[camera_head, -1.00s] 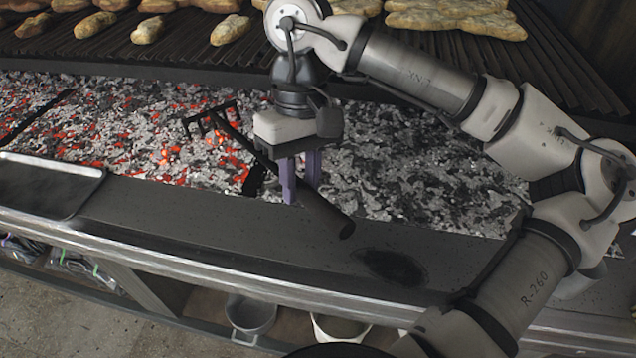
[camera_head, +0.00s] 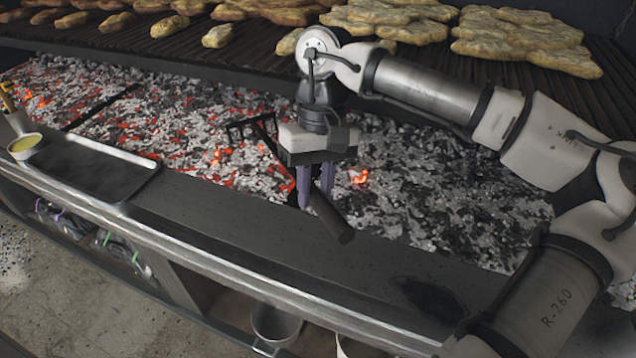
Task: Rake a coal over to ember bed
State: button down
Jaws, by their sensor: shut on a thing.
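My gripper (camera_head: 315,196) points down with its purple fingers shut on a dark rake. The rake's thick handle end (camera_head: 333,222) sticks out to the lower right, over the front ledge. Its pronged head (camera_head: 250,130) lies to the upper left over the coals; I cannot tell whether it touches them. The ember bed (camera_head: 130,115) glows red among grey ash on the left. A small glowing orange coal (camera_head: 359,177) lies just right of my gripper among dark and grey coals. Part of the rake's shaft is hidden behind my gripper.
A grill grate (camera_head: 130,40) with several breads (camera_head: 395,30) runs behind the coals. A dark tray (camera_head: 90,172) and a bowl of yellow liquid (camera_head: 24,146) sit on the front ledge at left. The ledge (camera_head: 230,215) is clear between tray and handle.

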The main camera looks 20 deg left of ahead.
jog(key=shift+f, duration=0.7)
jog(key=s+d+b, duration=0.1)
jog(key=s+d, duration=0.5)
jog(key=d, duration=0.5)
jog(key=s+d+b, duration=0.1)
jog(key=s+d, duration=0.5)
jog(key=d, duration=0.5)
jog(key=shift+w+a+r+p, duration=0.15)
jog(key=shift+a+r+p, duration=0.1)
jog(key=shift+r+p, duration=0.45)
jog(key=shift+w+a+r+p, duration=0.2)
jog(key=shift+r+p, duration=0.25)
jog(key=shift+r, duration=0.45)
jog(key=shift+w+a+r+p, duration=0.15)
jog(key=shift+a+r+p, duration=0.1)
jog(key=shift+r+p, duration=0.45)
jog(key=shift+r, duration=0.1)
